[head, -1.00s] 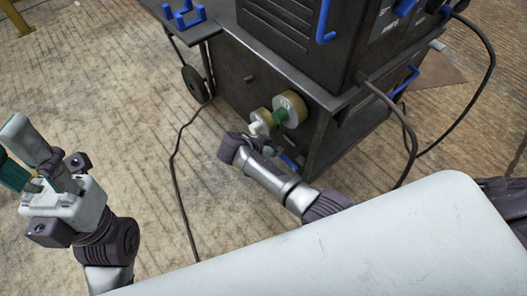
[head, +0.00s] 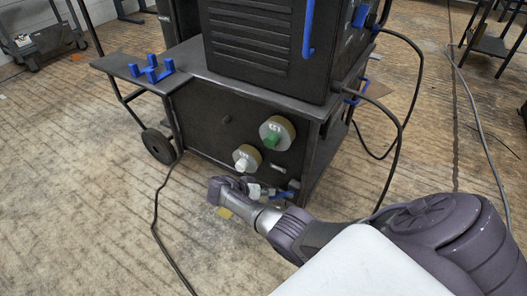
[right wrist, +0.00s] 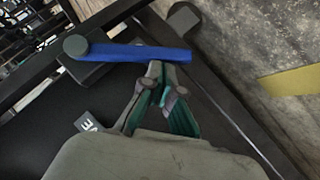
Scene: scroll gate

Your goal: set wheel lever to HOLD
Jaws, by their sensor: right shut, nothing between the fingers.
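The wheel lever is a blue bar low on the front of the dark machine cart. In the head view the blue lever (head: 283,195) is small, near the cart's lower right corner. In the right wrist view the lever (right wrist: 135,53) runs sideways from a round dark pivot at its left end. My right gripper (right wrist: 156,68) is shut and empty. Its fingertips are at the lower edge of the lever; I cannot tell whether they touch. In the head view the right gripper (head: 262,191) is partly hidden by my wrist. A label (right wrist: 91,124) ending in "VE" is partly covered.
A blue bracket (head: 151,70) stands on the side shelf. Black cables hang at the right and lie on the floor at left. A yellow patch (right wrist: 290,81) marks the floor.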

